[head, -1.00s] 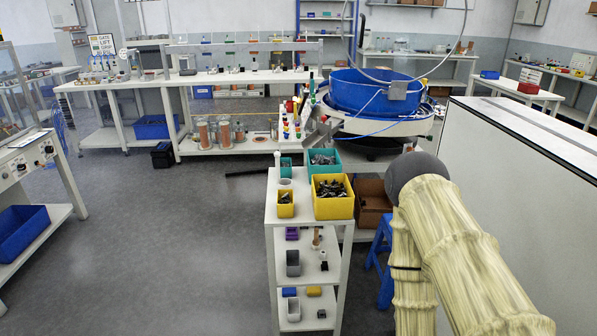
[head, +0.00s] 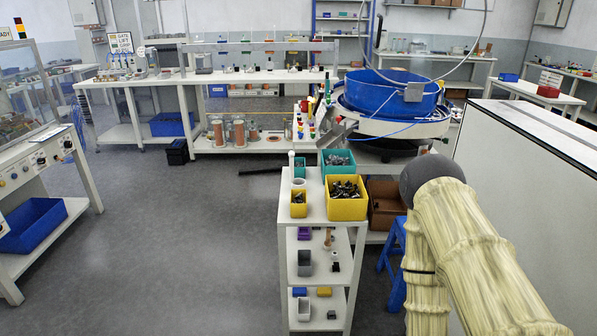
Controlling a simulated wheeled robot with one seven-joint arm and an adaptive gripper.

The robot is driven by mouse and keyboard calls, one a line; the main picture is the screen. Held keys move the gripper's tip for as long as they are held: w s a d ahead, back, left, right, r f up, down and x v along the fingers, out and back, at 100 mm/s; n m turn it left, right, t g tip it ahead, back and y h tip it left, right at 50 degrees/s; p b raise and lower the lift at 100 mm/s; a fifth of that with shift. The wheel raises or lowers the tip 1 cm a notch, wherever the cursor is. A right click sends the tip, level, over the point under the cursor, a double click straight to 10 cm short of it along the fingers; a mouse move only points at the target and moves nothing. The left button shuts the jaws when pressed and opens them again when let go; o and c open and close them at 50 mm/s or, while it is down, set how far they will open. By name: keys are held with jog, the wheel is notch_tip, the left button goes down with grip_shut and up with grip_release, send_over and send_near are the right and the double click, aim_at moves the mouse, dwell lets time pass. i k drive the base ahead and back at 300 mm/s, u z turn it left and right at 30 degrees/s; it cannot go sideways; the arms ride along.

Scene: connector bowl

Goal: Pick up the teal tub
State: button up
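A larger teal tub (head: 339,171), filled with grey metal parts, stands at the back right of the top of the white shelf rack (head: 315,207). A smaller teal container (head: 299,171) stands to its left, near the back edge of the same top. A larger yellow tub (head: 346,209) with dark metal parts is in front of the larger teal tub and hides part of its front. A small yellow tub (head: 298,209) stands in front of the smaller teal container. My arm fills the lower right, but my gripper is out of view.
A blue bowl feeder (head: 391,95) stands behind the rack. Brown boxes (head: 384,212) and a blue stool (head: 392,250) are right of it. A tall white cabinet (head: 535,180) closes off the right. Grey floor (head: 190,250) left of the rack is open, up to a workbench (head: 50,175).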

aim_at(299, 168)
jog(key=k, duration=0.65)
jog(key=u, duration=0.65)
jog(key=i, duration=0.7)
jog(key=u, duration=0.6)
jog(key=i, duration=0.7)
jog(key=z, duration=0.65)
jog(key=i, duration=0.7)
jog(key=z, duration=0.65)
